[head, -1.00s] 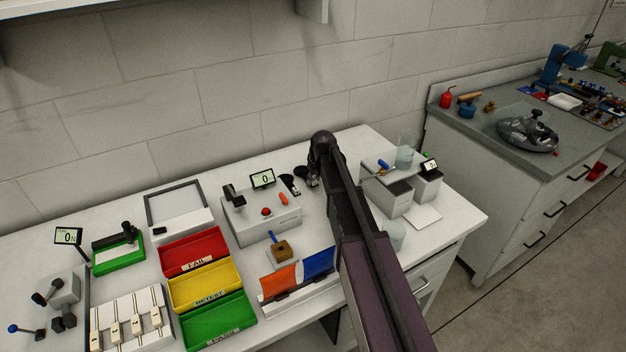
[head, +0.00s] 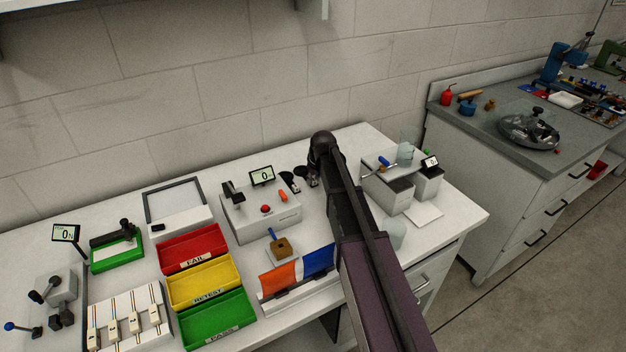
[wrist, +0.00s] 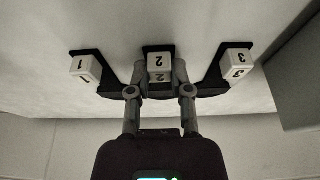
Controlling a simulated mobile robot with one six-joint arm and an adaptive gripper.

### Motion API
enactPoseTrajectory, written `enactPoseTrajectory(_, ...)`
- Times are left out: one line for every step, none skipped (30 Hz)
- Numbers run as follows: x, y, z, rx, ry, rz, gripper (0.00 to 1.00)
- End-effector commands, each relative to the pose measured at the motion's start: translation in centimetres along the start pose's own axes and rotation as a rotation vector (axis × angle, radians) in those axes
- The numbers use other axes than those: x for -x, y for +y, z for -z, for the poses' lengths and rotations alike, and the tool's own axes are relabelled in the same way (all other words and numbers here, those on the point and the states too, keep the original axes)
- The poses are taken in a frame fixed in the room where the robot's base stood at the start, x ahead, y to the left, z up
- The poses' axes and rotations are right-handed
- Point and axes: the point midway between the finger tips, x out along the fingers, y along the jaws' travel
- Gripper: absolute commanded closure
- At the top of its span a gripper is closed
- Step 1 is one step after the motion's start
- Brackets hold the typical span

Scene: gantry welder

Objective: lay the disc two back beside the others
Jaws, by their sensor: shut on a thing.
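In the wrist view three white number blocks stand in a row, each against a dark part and seen upside down: block 1 (wrist: 85,68), block 2 (wrist: 159,68) and block 3 (wrist: 238,65). My gripper (wrist: 162,80) is closed at the middle one, disc two, with a finger on either side of it. Blocks 1 and 3 stand apart on either side. Whether disc two touches the surface I cannot tell. In the head view small dark pieces with white tags (head: 290,183) show by the wall, left of my arm; my arm hides the gripper.
A grey box with a display (head: 262,213) stands left of these pieces. Red (head: 232,255), yellow (head: 236,277) and green (head: 248,328) trays lie further left. White boxes with a beaker (head: 405,153) stand right of my arm. The wall is close behind.

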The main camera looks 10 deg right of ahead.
Motion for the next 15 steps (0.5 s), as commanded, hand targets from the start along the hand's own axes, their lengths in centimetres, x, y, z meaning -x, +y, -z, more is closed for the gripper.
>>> enactPoseTrajectory(0.01, -0.01, 0.01, 0.0, 0.0, 0.0, 1.0)
enactPoseTrajectory(0.01, -0.01, 0.01, 0.0, 0.0, 0.0, 1.0)
enactPoseTrajectory(0.01, -0.01, 0.01, 0.0, 0.0, 0.0, 1.0)
enactPoseTrajectory(0.01, -0.02, 0.01, 0.0, 0.0, 0.0, 1.0)
enactPoseTrajectory(0.01, -0.02, 0.01, 0.0, 0.0, 0.0, 1.0)
enactPoseTrajectory(0.01, -0.02, 0.01, 0.0, 0.0, 0.0, 1.0)
enactPoseTrajectory(0.01, -0.02, 0.01, 0.0, 0.0, 0.0, 1.0)
enactPoseTrajectory(0.01, -0.03, 0.01, 0.0, 0.0, 0.0, 1.0)
enactPoseTrajectory(0.01, -0.02, 0.01, 0.0, 0.0, 0.0, 0.61)
enactPoseTrajectory(0.01, -0.03, 0.01, 0.0, 0.0, 0.0, 0.52)
enactPoseTrajectory(0.01, -0.03, 0.01, 0.0, 0.0, 0.0, 0.44)
enactPoseTrajectory(0.01, -0.03, 0.01, 0.0, 0.0, 0.0, 0.33)
enactPoseTrajectory(0.01, -0.03, 0.01, 0.0, 0.0, 0.0, 0.33)
enactPoseTrajectory(0.01, -0.04, 0.02, 0.0, 0.0, 0.0, 0.33)
enactPoseTrajectory(0.01, -0.04, 0.02, 0.0, 0.0, 0.0, 0.33)
